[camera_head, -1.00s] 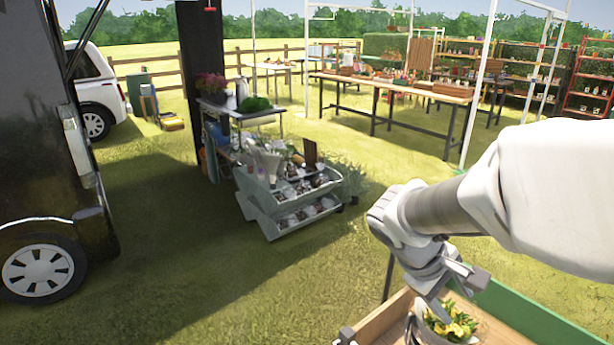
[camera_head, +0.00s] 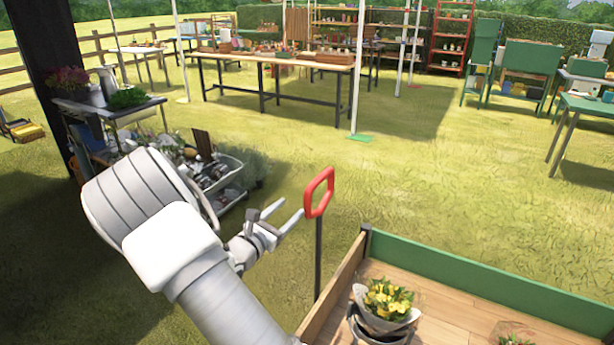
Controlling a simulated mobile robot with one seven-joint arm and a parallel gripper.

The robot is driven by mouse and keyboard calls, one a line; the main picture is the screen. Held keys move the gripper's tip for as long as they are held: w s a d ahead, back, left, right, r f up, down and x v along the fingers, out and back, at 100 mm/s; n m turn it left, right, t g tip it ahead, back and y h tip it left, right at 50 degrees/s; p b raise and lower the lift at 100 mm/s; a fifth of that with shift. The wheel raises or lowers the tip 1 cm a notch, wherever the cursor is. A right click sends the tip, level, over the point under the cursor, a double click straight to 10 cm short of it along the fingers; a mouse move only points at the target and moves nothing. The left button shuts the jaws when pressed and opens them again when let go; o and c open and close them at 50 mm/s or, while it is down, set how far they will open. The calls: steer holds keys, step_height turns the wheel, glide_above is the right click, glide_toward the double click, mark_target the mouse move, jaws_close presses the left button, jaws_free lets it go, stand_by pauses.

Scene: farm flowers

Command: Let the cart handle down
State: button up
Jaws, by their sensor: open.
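The cart handle is a red loop grip (camera_head: 319,193) on a dark upright shaft (camera_head: 318,258). My gripper (camera_head: 278,213) is open, just left of the shaft and a little below the red grip. Its fingers point right, towards the handle. I cannot tell whether a fingertip touches it. The lower end of the shaft is hidden behind the cart's side.
Wrapped yellow flowers (camera_head: 386,300) stand in a bucket inside the cart. A long wooden table (camera_head: 275,68) is farther back. Open grass lies behind and to the right of the cart.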

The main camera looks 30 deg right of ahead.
mark_target(319, 180)
steer(key=x, duration=1.7)
steer(key=shift+w+p, duration=0.35)
steer(key=shift+p, duration=0.05)
jaws_close()
stand_by(0.6)
